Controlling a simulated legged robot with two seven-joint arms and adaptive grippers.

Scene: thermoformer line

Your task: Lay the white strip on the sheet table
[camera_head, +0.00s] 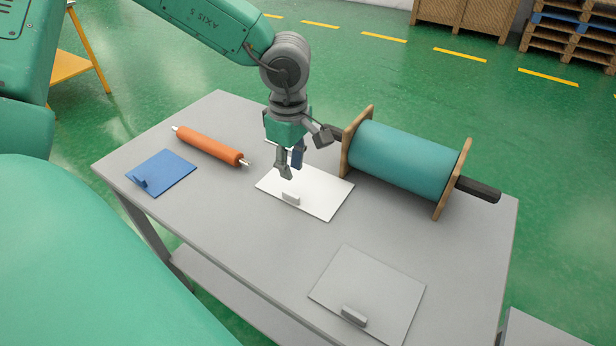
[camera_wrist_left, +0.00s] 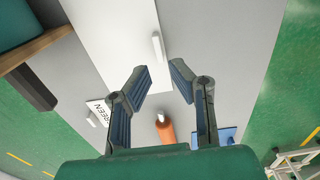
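A white sheet (camera_head: 325,193) with a small upright tab (camera_head: 291,198) lies flat on the grey table (camera_head: 225,228), near its middle. The white sheet also shows in the left wrist view (camera_wrist_left: 110,35), with its tab (camera_wrist_left: 157,46) beyond the fingertips. My left gripper (camera_head: 303,156) is over the sheet's far left part; its height above the sheet is hard to judge. In the left wrist view, its fingers (camera_wrist_left: 159,82) are apart with nothing between them. My right gripper is out of view.
A teal roll (camera_head: 405,157) with wooden end plates lies right of the gripper. An orange roller (camera_head: 208,146) and a blue sheet (camera_head: 165,172) lie left. A grey tabbed sheet (camera_head: 375,285) lies near the front right. A card reading "GREEN" (camera_wrist_left: 97,111) lies near the gripper.

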